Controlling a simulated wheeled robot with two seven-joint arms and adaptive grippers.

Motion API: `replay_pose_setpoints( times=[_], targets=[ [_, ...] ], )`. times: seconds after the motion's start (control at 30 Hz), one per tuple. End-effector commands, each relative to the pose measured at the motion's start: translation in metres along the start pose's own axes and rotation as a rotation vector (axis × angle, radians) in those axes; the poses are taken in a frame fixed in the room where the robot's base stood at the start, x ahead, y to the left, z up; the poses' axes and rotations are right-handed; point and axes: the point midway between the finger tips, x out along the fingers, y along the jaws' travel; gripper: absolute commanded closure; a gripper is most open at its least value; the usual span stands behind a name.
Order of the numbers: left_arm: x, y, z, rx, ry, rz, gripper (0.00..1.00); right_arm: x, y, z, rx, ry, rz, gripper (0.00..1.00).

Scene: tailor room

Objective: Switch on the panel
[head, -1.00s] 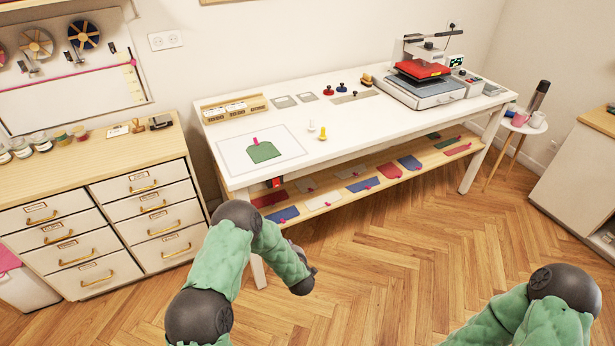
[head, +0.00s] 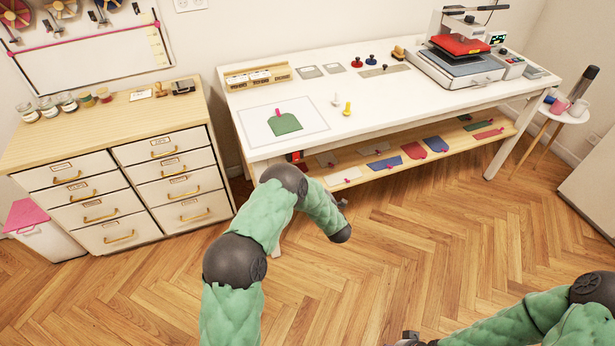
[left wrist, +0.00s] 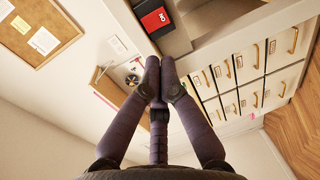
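A small red panel with a white symbol on a dark box (left wrist: 155,19) shows at the top of the left wrist view. In the head view a small red patch (head: 296,157) sits under the table's front left edge, partly hidden by my left arm. My left gripper (left wrist: 160,68) has its dark fingers drawn together, with nothing visible between them, and is apart from the red panel. In the head view it is mostly hidden behind my left forearm. My right gripper (head: 405,339) barely shows at the bottom edge, and its fingers cannot be made out.
The white table (head: 385,115) carries a red-topped press (head: 462,45) with a control box (head: 511,66). A lower shelf (head: 375,178) holds coloured pieces. A drawer cabinet (head: 133,133) stands at the left, and a small round side table (head: 567,115) at the right. The wooden floor (head: 420,240) in front is clear.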

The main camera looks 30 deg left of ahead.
Motion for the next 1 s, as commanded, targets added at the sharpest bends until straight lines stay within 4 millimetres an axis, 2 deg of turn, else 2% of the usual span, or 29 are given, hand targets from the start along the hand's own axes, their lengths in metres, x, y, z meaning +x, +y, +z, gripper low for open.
replay_pose_setpoints(
  times=[0.4,0.6,0.8,1.0],
  targets=[
    [0.077,-0.002,-0.001,0.0,0.002,0.001,1.0,0.017,0.006,-0.001,0.0,0.0,0.0,0.6],
    [0.108,-0.002,-0.001,0.001,0.0,0.002,1.0,0.025,0.009,-0.001,0.0,0.0,0.0,0.6],
    [0.124,-0.001,0.0,0.001,-0.001,0.0,1.0,0.029,0.01,-0.001,0.0,0.0,0.0,0.6],
    [0.128,0.0,0.0,0.001,-0.001,0.001,1.0,0.029,0.01,-0.001,0.0,0.0,0.0,0.6]
  ],
)
